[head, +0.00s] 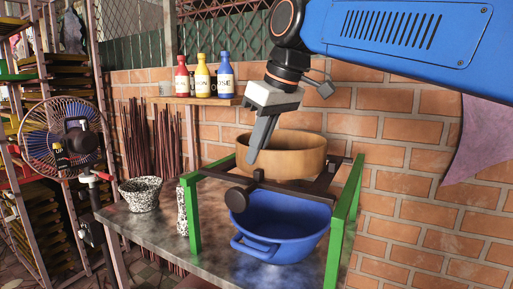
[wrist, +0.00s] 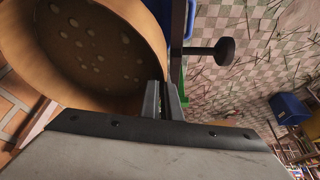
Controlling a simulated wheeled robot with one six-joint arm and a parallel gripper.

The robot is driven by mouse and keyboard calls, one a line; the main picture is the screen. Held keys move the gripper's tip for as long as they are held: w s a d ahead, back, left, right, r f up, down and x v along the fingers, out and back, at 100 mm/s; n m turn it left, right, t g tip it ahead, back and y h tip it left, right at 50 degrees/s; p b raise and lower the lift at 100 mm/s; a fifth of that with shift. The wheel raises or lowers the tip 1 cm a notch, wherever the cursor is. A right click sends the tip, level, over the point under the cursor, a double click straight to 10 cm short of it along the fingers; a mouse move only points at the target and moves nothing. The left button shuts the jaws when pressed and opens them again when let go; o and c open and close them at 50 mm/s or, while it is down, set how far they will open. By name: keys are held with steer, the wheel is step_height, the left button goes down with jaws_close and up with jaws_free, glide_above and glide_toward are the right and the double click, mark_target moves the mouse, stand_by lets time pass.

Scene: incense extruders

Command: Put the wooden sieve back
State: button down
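The wooden sieve (head: 301,155) is a round, light-brown ring. In the head view it is at the dark rails of the green frame (head: 340,232), above the blue basin (head: 283,228). I cannot tell whether its underside rests on the rails. My gripper (head: 254,158) reaches down at the sieve's near left wall, with one finger in front of it. In the wrist view the sieve's perforated bottom (wrist: 80,45) shows, and my gripper's fingers (wrist: 165,92) are close together at its rim, with the wall apparently between them. The fingertips' contact is partly hidden.
A speckled pot (head: 140,194) stands on the grey table (head: 150,226) to the left. Red, yellow and blue bottles (head: 203,76) stand on a wall shelf behind. A fan (head: 68,138) is at far left. The brick wall (head: 420,215) is close behind the frame.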

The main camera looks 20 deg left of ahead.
steer(key=c, duration=1.9)
jaws_free()
steer(key=shift+f, duration=0.1)
steer(key=v, duration=1.7)
steer(key=w+d+f+m+t, duration=0.1)
steer(key=w+d+f+m, duration=0.15)
steer(key=d, duration=0.35)
steer(key=w+d+f+m, duration=0.1)
steer(key=w+d+f, duration=0.1)
steer(key=d+f, duration=0.3)
steer(key=s+d+f+m+t+h, duration=0.15)
steer(key=d+f+m, duration=0.25)
steer(key=d+f, duration=0.85)
steer(key=s+d+f+m+t+h, duration=0.1)
steer(key=s+d+f+m, duration=0.25)
steer(key=d+f, duration=0.9)
steer(key=s+d+f+m, duration=0.1)
steer(key=s+d+f, duration=0.2)
steer(key=f, duration=0.2)
steer(key=s+d+f+m+h, duration=0.1)
steer(key=s+d+f, duration=0.2)
steer(key=f, duration=0.2)
steer(key=s+d+f+m+h, duration=0.1)
steer(key=s+d+f+m, duration=0.1)
steer(key=f, duration=0.4)
steer(key=shift+s+d+f, duration=0.1)
steer(key=shift+s+d, duration=0.15)
steer(key=shift+d, duration=0.3)
steer(key=shift+s+d, duration=0.3)
steer(key=shift+d, duration=0.2)
